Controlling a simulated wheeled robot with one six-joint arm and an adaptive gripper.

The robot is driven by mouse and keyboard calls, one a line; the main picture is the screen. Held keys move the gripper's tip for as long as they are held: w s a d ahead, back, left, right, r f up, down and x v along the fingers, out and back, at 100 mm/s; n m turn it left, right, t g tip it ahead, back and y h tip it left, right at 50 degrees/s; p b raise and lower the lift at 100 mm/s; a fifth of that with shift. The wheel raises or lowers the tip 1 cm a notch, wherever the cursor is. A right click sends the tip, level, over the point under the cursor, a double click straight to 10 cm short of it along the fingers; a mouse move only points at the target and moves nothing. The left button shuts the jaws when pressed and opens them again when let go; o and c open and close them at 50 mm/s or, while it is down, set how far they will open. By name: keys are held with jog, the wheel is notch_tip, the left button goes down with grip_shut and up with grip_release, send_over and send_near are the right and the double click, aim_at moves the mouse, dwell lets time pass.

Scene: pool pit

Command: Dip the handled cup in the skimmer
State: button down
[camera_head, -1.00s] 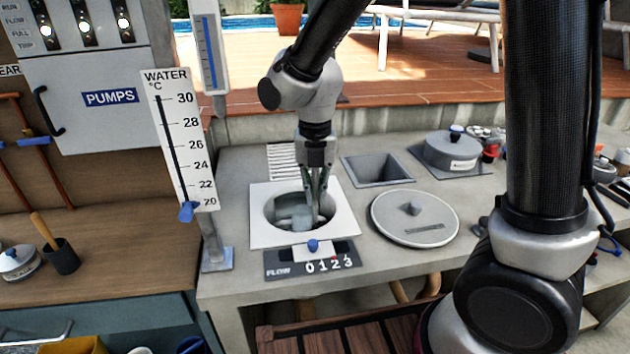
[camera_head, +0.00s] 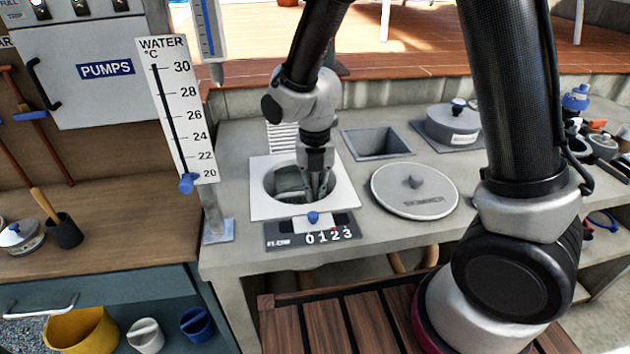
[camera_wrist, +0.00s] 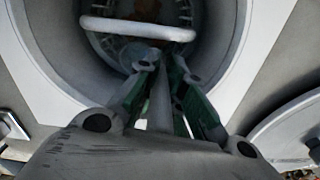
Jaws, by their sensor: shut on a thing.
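The skimmer is a round opening in a white square plate (camera_head: 345,200) set in the grey counter. My gripper (camera_head: 318,193) points down into the opening, on its right side. In the wrist view my gripper (camera_wrist: 168,75) has its green-padded fingers closed on a grey upright handle (camera_wrist: 160,100), which looks like that of the handled cup. The cup's bowl is hard to make out, low in the dark well. A white bar (camera_wrist: 137,28) crosses the well beyond the fingertips, over a basket-like inside. I cannot tell whether the cup touches water.
The round skimmer lid (camera_head: 413,193) lies on the counter to the right. A square recess (camera_head: 378,143) and a lidded grey pot (camera_head: 452,125) are behind it. A FLOW slider panel (camera_head: 311,232) is in front of the opening. The thermometer post (camera_head: 214,229) stands to the left.

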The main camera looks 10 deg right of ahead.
aim_at(315, 199)
jog(key=shift+f, duration=1.75)
jog(key=shift+r, duration=8.35)
jog(key=shift+r, duration=0.1)
